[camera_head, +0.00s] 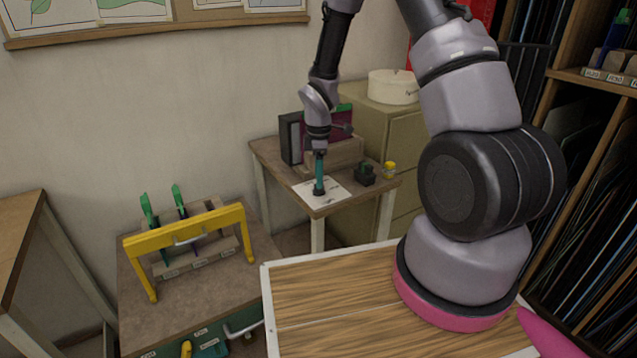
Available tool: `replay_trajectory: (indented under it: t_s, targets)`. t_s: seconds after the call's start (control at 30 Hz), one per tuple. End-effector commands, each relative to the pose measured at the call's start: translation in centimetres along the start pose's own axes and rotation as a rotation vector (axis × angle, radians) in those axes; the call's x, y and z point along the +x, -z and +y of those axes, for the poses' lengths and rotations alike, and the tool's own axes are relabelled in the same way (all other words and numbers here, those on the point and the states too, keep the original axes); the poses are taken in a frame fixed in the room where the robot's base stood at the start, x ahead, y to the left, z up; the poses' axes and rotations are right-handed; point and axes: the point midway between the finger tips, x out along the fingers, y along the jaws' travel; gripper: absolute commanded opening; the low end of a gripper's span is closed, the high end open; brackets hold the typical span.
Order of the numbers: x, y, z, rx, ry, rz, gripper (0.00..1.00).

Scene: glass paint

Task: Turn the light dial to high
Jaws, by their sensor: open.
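I cannot make out a clearly marked light dial. A small dark block with a greenish top (365,174) sits on the small wooden table; I cannot tell whether it is the dial. My gripper (319,152) points down over the same table, to the left of that block and apart from it. An upright teal tool (319,172) with a dark foot stands on a white sheet (336,193), directly under my gripper. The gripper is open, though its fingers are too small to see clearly.
A small yellow-topped jar (389,170) stands right of the dark block. Dark and purple upright items (315,138) stand behind my gripper. A yellow frame (188,236) and green-handled tools (148,210) stand on the left bench. A wood-topped surface (335,300) lies in front.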

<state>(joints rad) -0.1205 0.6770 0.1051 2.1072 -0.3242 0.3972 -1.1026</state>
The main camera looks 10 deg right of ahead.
Motion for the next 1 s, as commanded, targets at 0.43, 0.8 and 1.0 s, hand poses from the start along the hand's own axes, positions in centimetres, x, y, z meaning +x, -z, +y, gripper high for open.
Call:
replay_trajectory:
  t_s: [0.43, 0.8, 1.0]
  targets:
    - [3.2, 0.0, 0.0, 0.002, 0.000, 0.000, 0.69]
    - [3.1, 0.0, 0.0, 0.001, -0.001, 0.000, 0.00]
    - [3.1, 0.0, 0.0, 0.012, -0.001, 0.000, 0.00]
